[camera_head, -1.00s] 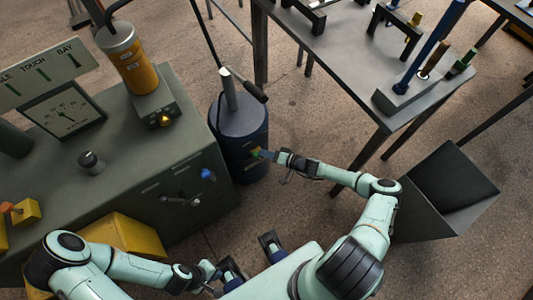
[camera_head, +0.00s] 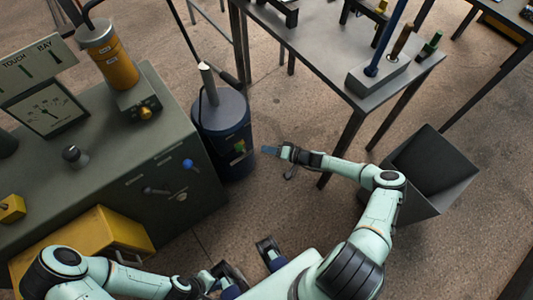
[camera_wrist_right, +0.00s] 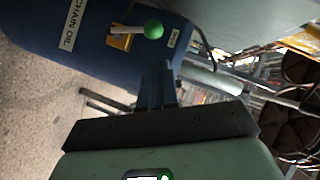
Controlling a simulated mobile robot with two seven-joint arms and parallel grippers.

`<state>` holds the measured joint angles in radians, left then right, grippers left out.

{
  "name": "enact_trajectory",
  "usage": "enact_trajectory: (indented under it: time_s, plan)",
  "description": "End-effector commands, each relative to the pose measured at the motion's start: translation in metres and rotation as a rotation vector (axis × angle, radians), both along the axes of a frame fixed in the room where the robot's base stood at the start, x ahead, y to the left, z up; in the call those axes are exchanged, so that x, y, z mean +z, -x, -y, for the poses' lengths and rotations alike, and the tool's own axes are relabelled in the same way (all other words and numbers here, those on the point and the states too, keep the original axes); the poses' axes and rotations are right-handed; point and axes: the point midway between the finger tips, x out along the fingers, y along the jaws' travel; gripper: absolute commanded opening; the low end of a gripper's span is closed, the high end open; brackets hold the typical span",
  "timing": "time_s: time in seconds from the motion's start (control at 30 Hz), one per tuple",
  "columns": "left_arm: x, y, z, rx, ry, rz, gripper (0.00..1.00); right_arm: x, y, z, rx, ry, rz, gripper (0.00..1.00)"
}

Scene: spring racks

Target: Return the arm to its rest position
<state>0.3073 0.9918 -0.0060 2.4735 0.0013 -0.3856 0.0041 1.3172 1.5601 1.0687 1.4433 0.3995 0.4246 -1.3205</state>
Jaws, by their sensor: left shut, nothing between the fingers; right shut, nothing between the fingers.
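My right gripper (camera_head: 270,150) is shut and empty, held in the air just right of the blue oil drum (camera_head: 222,130). In the right wrist view its closed fingers (camera_wrist_right: 155,85) point at the drum, labelled "CHAIN OIL" (camera_wrist_right: 75,22), with a green-knobbed lever on a yellow block (camera_wrist_right: 153,29) near the fingertips. A gap shows between gripper and drum in the head view. My left gripper (camera_head: 212,282) is low at the bottom of the head view, close to my base; its fingers are small there and empty.
A green-grey bench with a gauge (camera_head: 48,110) and a yellow cylinder (camera_head: 108,58) stands on the left, a yellow bin (camera_head: 85,240) below it. A grey table (camera_head: 330,50) stands at upper right. An open dark bin (camera_head: 430,170) is right of my right arm. Floor between is clear.

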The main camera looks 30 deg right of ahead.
Motion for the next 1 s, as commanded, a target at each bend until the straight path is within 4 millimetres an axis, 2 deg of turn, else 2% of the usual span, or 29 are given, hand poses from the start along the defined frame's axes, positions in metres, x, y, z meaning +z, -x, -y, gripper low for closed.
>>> enact_trajectory:
  time_s: [0.77,0.87,0.97,1.0]
  plan:
    - [0.0,0.0,0.0,0.0,0.0,0.001,0.0,0.002,-0.001,-0.002,0.01,-0.001,-0.005,0.0]
    - [0.002,-0.001,0.0,0.0,0.0,0.001,0.0,0.001,0.002,-0.027,0.057,-0.008,-0.043,0.0]
    - [0.007,-0.002,0.0,0.0,0.0,0.003,0.0,-0.002,0.013,-0.08,0.159,-0.011,-0.134,0.0]
    - [0.01,-0.003,0.0,0.0,0.0,0.004,0.0,-0.004,0.023,-0.106,0.209,-0.008,-0.187,0.0]
